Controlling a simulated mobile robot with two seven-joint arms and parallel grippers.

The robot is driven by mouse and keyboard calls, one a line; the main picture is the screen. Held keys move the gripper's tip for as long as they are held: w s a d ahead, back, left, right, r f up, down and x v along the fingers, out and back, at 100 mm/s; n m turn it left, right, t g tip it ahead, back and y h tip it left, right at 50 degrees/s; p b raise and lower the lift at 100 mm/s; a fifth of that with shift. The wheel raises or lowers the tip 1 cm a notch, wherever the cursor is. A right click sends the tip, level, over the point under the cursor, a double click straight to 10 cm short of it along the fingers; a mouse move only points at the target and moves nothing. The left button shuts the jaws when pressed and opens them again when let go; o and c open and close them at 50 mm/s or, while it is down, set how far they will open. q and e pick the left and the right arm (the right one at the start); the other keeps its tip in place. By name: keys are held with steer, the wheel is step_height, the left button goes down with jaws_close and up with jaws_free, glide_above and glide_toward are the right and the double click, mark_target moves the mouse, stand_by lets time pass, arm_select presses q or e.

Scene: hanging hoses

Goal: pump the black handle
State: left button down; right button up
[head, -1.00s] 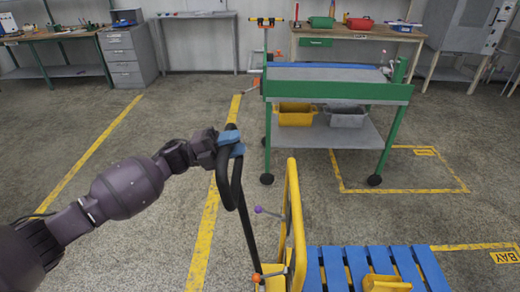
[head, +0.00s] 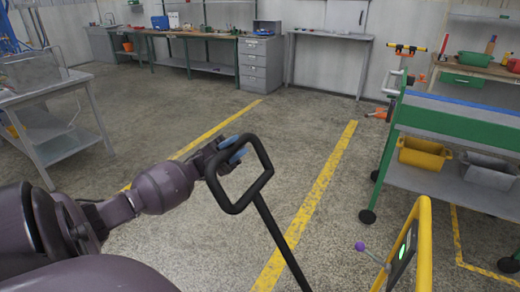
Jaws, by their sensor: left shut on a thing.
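The black handle (head: 282,243) is a long shaft with an angular loop at its top, in the middle of the head view. The shaft leans, running down and to the right out of the picture. My left gripper (head: 232,150), with blue fingertips, is shut on the upper left part of the loop. My arm comes in from the left. The handle's lower end is hidden below the frame. My right gripper is not in view.
A yellow rail (head: 424,240) with a purple-knobbed lever (head: 360,246) stands at lower right. A green-framed cart (head: 456,124) is beyond it, holding a yellow bin (head: 423,153). A grey table (head: 52,88) is at left. Open floor lies behind the handle.

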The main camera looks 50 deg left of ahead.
arm_select(q)
steer(key=shift+v, duration=0.9)
steer(key=shift+r, duration=0.15)
steer(key=c, duration=0.9)
jaws_free()
steer(key=shift+a, duration=0.1)
steer(key=shift+o, duration=0.2)
steer(key=shift+a+f+b, duration=0.2)
steer(key=shift+f+b, duration=0.05)
steer(key=shift+b, duration=0.05)
steer(key=b+v, duration=0.2)
steer(key=v, duration=0.8)
steer(key=shift+s+f, duration=0.1)
